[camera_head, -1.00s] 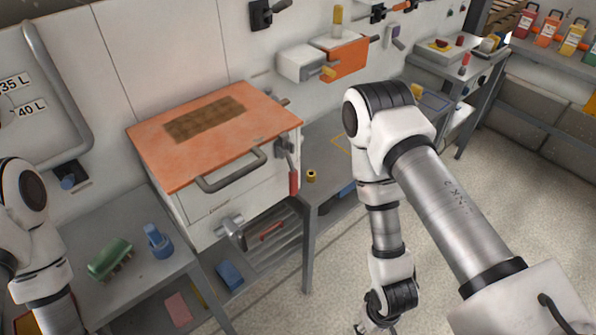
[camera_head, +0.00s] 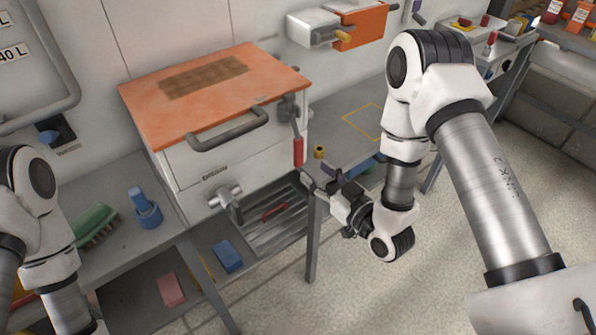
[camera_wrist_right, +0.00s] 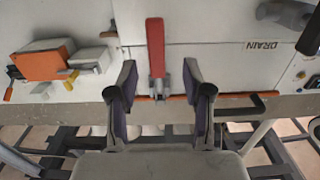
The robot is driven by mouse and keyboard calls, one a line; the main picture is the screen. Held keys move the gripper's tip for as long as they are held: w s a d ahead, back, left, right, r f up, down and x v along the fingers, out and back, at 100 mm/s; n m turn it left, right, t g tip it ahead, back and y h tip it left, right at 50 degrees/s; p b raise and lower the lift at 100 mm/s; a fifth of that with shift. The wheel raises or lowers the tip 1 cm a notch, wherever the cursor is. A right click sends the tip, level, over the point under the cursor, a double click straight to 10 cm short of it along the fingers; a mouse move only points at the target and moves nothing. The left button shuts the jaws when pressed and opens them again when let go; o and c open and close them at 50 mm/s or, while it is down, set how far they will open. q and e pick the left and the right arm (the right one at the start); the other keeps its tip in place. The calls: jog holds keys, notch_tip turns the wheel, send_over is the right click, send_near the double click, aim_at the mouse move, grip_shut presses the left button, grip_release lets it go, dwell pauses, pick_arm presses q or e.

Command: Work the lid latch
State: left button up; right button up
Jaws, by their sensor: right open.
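The orange lid (camera_head: 160,112), with a brown patch on top and a grey bar handle (camera_head: 228,131) at its front, lies closed on the white box (camera_head: 255,162). The lid latch (camera_head: 298,150) is at the box's right front corner: a grey bracket with a red lever hanging down. My right gripper (camera_head: 318,177) is open just below and right of the lever in the head view. In the right wrist view, the red lever (camera_wrist_right: 155,47) lies between the open fingers (camera_wrist_right: 159,76), with a gap on both sides. My left gripper is out of view.
A grey drain valve (camera_head: 228,200) sticks out low on the box front. A small yellow-and-black piece (camera_head: 319,152) stands on the grey bench (camera_head: 345,145) close to my right gripper. A green brush (camera_head: 95,226) and blue object (camera_head: 145,208) stand on the left bench.

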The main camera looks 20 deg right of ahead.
aim_at(301, 156)
jog(key=p+x, duration=0.1)
jog(key=x, duration=0.3)
jog(key=p+x, duration=0.1)
jog(key=x, duration=0.3)
jog(key=shift+w+d+r, duration=0.15)
jog(key=shift+w+r, duration=0.05)
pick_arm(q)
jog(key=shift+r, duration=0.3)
pick_arm(e)
grip_shut()
